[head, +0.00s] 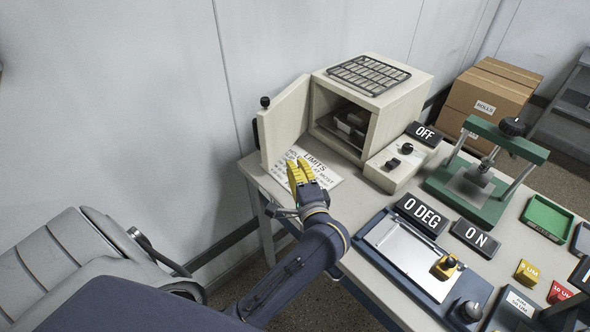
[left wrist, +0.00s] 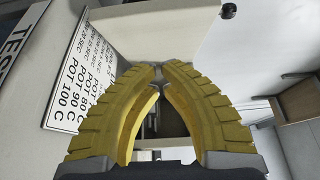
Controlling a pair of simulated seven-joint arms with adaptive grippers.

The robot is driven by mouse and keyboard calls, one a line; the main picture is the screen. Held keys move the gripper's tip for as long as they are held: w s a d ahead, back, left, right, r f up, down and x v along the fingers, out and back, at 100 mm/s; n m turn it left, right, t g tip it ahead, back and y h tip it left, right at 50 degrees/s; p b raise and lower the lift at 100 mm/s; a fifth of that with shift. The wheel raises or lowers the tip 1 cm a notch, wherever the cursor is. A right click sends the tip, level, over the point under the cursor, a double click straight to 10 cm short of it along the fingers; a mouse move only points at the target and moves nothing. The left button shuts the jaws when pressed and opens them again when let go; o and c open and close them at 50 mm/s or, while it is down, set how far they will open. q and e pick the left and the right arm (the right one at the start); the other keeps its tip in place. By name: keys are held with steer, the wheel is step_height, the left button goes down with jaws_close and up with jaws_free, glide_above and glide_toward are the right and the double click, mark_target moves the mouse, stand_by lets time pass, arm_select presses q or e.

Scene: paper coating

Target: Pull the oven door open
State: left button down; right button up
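The oven (head: 385,105) is a cream box at the back of the table. Its door (head: 285,122) stands wide open, swung out to the left, and the dark interior (head: 345,115) shows. A black knob (head: 265,101) sits at the door's top outer edge. My left gripper (head: 299,162) has yellow fingers and is in front of the door, over the limits sign. In the left wrist view its fingertips (left wrist: 160,70) come together with nothing seen held between them. It looks apart from the door. My right gripper is not in view.
The limits sign (head: 318,172) lies before the oven. A wire rack (head: 368,74) is on the oven top. An OFF control box (head: 400,165), a green press (head: 480,175) and a coating plate (head: 405,255) fill the table to the right.

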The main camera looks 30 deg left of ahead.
arm_select(q)
glide_toward(274, 138)
steer(key=w+a, duration=0.2)
steer(key=w, duration=0.2)
steer(key=shift+s+a+r, duration=0.1)
steer(key=shift+s+a, duration=0.05)
steer(key=shift+a, duration=0.9)
